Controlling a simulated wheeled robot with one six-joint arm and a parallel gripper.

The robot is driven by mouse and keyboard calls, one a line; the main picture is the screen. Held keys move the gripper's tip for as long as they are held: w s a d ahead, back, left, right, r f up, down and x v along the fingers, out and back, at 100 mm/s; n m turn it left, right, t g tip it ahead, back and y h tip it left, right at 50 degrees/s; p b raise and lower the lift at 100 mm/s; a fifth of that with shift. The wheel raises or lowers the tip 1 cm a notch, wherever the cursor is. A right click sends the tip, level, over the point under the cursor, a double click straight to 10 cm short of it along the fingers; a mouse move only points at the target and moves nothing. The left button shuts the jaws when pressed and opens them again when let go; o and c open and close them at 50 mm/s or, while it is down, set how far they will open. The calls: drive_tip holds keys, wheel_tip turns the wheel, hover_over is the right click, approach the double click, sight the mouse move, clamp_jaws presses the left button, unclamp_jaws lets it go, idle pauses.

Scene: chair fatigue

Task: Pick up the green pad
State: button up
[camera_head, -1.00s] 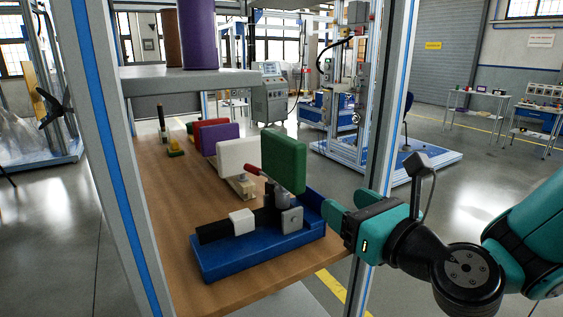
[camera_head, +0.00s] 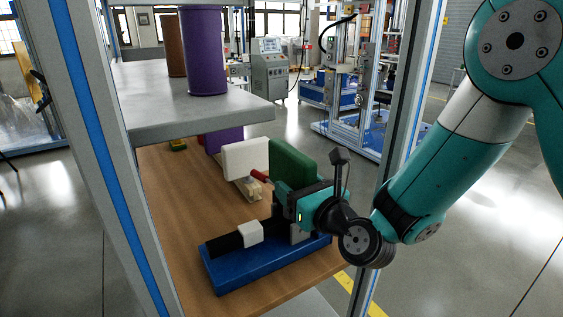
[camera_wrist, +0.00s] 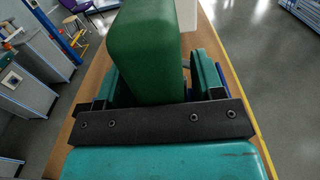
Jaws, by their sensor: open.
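The green pad (camera_head: 290,163) stands upright at the near end of a row of pads, above a blue fixture (camera_head: 222,273) on the wooden table. My gripper (camera_head: 283,197) is at the pad's lower part in the head view. In the wrist view, the green pad (camera_wrist: 146,50) lies between the two fingers of my gripper (camera_wrist: 158,82), which are spread apart. A gap shows between the pad and the right finger. Contact at the left finger is hard to tell. The pad's lower part is hidden behind my gripper in the head view.
A white pad (camera_head: 243,158) stands just behind the green one, with a red-handled clamp (camera_head: 260,177) near it. A grey shelf (camera_head: 190,112) carrying a purple cylinder (camera_head: 204,50) overhangs the table. A frame post (camera_head: 403,105) stands close to my arm.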

drive_tip(key=shift+w+d, duration=0.1)
drive_tip(key=shift+d, duration=0.05)
drive_tip(key=shift+c, duration=0.8)
drive_tip(key=shift+d, duration=0.1)
drive_tip(key=c, duration=0.4)
clamp_jaws()
drive_tip(key=shift+r, duration=0.1)
